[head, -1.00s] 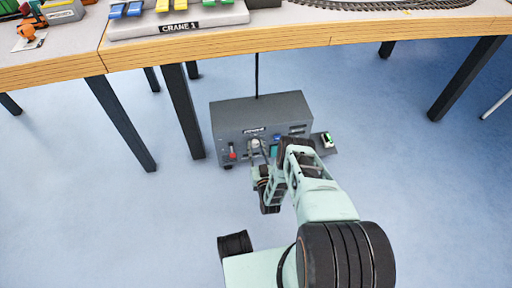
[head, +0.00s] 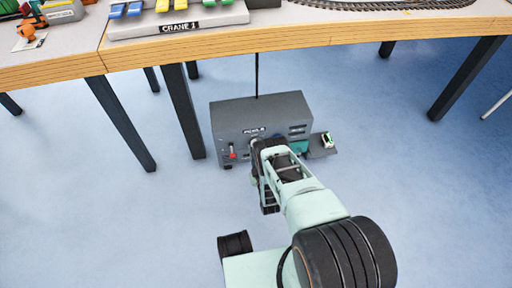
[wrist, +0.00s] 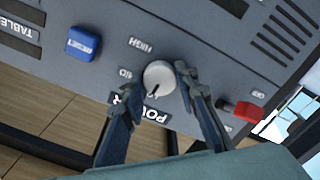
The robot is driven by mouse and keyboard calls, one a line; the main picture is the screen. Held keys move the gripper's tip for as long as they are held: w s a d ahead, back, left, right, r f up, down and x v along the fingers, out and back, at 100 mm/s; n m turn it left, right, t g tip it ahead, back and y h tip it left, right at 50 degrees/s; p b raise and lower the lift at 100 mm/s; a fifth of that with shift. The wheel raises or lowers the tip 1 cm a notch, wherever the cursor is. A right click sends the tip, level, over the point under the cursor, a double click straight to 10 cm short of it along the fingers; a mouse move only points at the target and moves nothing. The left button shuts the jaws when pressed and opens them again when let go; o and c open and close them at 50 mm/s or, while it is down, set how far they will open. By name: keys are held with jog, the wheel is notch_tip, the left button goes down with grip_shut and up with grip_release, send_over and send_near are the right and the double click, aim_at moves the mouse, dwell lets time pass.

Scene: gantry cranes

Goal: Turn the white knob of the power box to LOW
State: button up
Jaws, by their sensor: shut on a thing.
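The grey power box (head: 250,112) stands on the floor below the table edge. In the wrist view its round white knob (wrist: 158,74) sits on the front panel, near the HIGH and LO labels and the POWER sign (wrist: 141,108). The knob's dark pointer line points down and slightly left in this view, away from HIGH. My gripper (wrist: 155,82) has one finger on each side of the knob and is shut on it. In the head view my gripper and wrist (head: 266,150) cover most of the knob.
A blue RESET button (wrist: 83,43) and a red switch (wrist: 243,110) flank the knob in the wrist view. A small side shelf (head: 322,151) sticks out at the box's right. Table legs (head: 183,112) stand left of the box. Open blue floor lies around it.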

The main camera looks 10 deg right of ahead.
jog(key=shift+w+r+n, duration=0.1)
jog(key=shift+w+n, duration=0.05)
jog(key=shift+n, duration=0.35)
jog(key=shift+c, duration=0.2)
jog(key=o, duration=1.2)
jog(key=shift+c, duration=0.2)
jog(key=shift+r, duration=4.95)
